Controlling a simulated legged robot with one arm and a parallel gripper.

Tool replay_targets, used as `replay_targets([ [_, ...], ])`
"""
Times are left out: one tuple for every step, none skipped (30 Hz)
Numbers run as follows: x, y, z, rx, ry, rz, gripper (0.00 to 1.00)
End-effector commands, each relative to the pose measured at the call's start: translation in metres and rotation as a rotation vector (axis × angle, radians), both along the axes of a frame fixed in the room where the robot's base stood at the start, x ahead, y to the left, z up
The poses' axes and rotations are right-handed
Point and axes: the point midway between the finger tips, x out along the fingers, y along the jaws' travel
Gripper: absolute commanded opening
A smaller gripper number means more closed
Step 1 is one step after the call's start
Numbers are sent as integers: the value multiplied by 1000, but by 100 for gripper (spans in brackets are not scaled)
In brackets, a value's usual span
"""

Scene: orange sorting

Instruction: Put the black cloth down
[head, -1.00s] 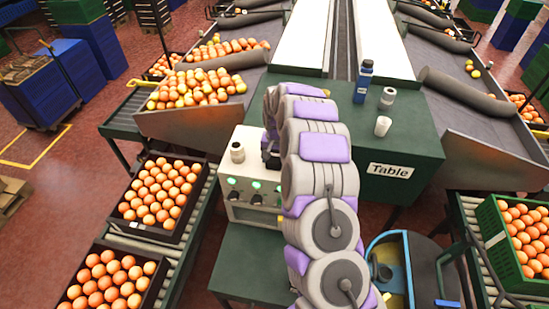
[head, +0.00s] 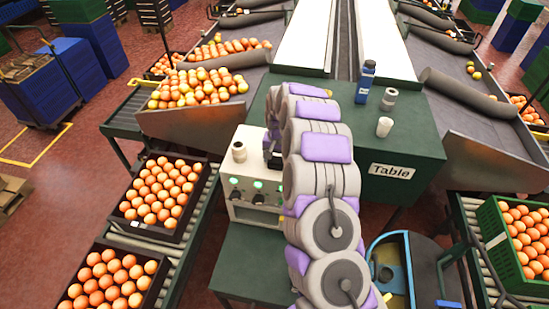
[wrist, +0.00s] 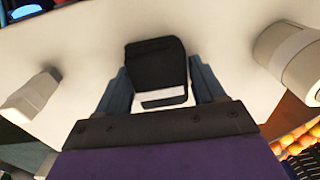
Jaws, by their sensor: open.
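In the wrist view the black cloth (wrist: 155,62) is a dark, folded-looking piece with a pale band near its lower edge. It lies against the cream top of the control box (wrist: 225,35), between the fingers of my gripper (wrist: 158,78). The two grey fingers stand apart, one on each side of the cloth; I cannot tell whether they touch it. In the head view my gripper (head: 273,150) is a small dark shape over the cream control box (head: 256,190), mostly behind my arm. I cannot make out the cloth there.
A pale canister (head: 239,152) stands on the control box, left of my gripper. The green table (head: 410,150) behind holds a blue bottle (head: 365,80), a grey container (head: 389,98) and a white cup (head: 384,126). A crate of oranges (head: 125,203) lies left.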

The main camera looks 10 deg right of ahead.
Motion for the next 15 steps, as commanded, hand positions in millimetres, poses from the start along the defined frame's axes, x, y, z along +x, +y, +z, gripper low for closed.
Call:
replay_targets([
  [-14, -2, -14, 1, 46, -4, 91],
  [-14, -2, -12, 1, 46, -4, 91],
  [-14, -2, -9, 2, 46, -4, 91],
  [-14, -2, -6, 1, 45, -5, 91],
  [-13, -2, -2, 1, 44, -6, 91],
  [-12, -2, 4, 0, 40, -5, 91],
  [-12, -2, 9, 1, 37, -5, 91],
  [-12, -2, 16, 1, 33, -5, 91],
  [-12, -3, 24, 1, 30, -5, 91],
  [-12, -3, 31, 0, 28, -5, 91],
  [-12, -3, 38, 0, 26, -5, 91],
  [-11, -2, 48, 0, 23, -5, 91],
  [-11, -2, 55, -2, 19, -4, 91],
  [-10, -1, 63, -3, 16, -4, 91],
  [-10, 0, 72, -4, 14, -3, 91],
])
